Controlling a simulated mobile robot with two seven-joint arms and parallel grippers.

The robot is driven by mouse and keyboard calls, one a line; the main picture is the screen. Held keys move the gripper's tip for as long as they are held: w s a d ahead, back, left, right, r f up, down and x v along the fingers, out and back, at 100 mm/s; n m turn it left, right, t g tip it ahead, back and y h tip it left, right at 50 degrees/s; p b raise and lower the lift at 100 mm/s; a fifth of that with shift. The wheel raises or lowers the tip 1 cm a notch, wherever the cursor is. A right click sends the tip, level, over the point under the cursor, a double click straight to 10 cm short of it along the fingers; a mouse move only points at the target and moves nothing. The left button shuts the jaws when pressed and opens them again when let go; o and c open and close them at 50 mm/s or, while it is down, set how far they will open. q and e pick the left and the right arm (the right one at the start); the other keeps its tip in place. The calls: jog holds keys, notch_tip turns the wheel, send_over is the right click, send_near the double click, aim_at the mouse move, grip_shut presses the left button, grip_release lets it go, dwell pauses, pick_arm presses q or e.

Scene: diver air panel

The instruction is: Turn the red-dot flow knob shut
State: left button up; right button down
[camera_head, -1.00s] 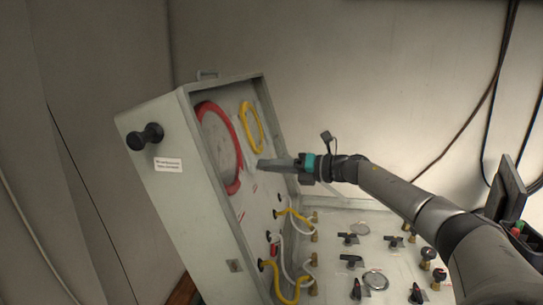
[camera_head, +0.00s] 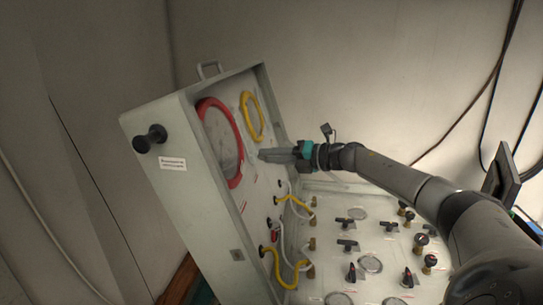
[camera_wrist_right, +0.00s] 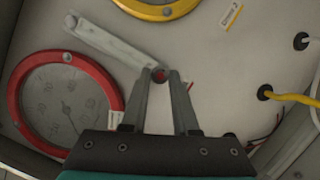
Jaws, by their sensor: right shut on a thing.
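The red-dot knob (camera_wrist_right: 160,76) shows in the right wrist view as a small round knob with a red dot, on the pale panel face. It sits between the fingertips of my right gripper (camera_wrist_right: 161,78), which is shut on it. In the head view my right gripper (camera_head: 264,155) reaches in from the right to the upright panel, beside the red-rimmed gauge (camera_head: 238,165); the knob itself is hidden or too small there. A grey bar (camera_wrist_right: 110,45) runs from the knob up to the left in the wrist view. My left gripper is not in view.
The yellow ring (camera_head: 243,105) lies above the gripper. Yellow and white hoses (camera_head: 283,270) loop across the case's lower corner. Several black knobs and gauges stand on the lower panel (camera_head: 325,232), under my right arm.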

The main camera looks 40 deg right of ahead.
jog(key=c, duration=0.7)
grip_release()
jog(key=shift+s, duration=0.1)
jog(key=shift+p+v, duration=2.5)
jog(key=shift+v, duration=5.05)
jog(key=shift+d, duration=0.15)
